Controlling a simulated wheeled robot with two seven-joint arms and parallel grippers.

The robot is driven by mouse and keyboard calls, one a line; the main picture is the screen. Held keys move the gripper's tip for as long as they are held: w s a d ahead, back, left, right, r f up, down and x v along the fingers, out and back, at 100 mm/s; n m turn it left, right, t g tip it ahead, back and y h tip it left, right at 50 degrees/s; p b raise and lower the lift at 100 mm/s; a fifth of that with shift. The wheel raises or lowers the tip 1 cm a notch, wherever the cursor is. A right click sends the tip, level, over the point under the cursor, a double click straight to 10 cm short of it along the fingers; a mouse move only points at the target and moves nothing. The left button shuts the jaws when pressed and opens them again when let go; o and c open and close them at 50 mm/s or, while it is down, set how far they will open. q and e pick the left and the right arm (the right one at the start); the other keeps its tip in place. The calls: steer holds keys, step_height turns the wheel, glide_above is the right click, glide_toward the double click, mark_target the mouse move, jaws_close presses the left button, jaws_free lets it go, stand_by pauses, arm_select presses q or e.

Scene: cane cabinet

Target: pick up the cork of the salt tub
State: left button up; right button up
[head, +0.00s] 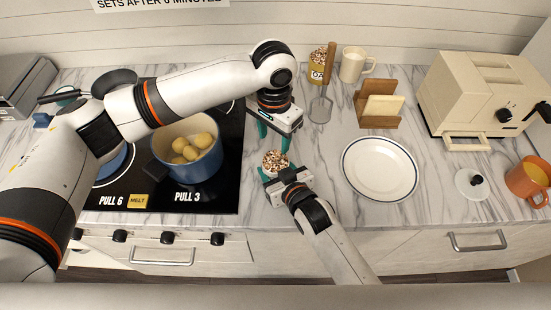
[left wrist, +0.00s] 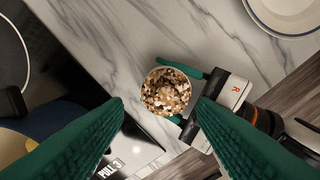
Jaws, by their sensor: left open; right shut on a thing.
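A small round tub (left wrist: 147,80) with a pale rim is held in my right gripper (head: 275,169), whose teal fingers sit on either side of it. A speckled brown, white and black cork top (head: 275,160) fills its mouth. The cork top also shows from above in the left wrist view (left wrist: 167,92). The tub's label is hidden, so I cannot read that it is salt. My left gripper (head: 272,138) is open and empty, pointing down above and just behind the tub. Its fingers (left wrist: 160,106) are spread wide in the left wrist view, apart from the cork.
A blue pot (head: 192,172) of yellow potatoes stands on the black hob to the left. A white plate (head: 380,168) lies to the right. Behind are another speckled-topped tub (head: 317,68), a mug (head: 354,65) and a wooden rack (head: 379,106). A toaster oven (head: 490,95) is far right.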

mark_target(276, 154)
arm_select(q)
steer(key=f, duration=0.4)
steer(key=shift+s+d+f, duration=0.1)
steer(key=shift+s+d, duration=0.05)
steer(key=shift+s, duration=0.25)
steer(key=shift+f, duration=0.6)
steer(key=c, duration=1.1)
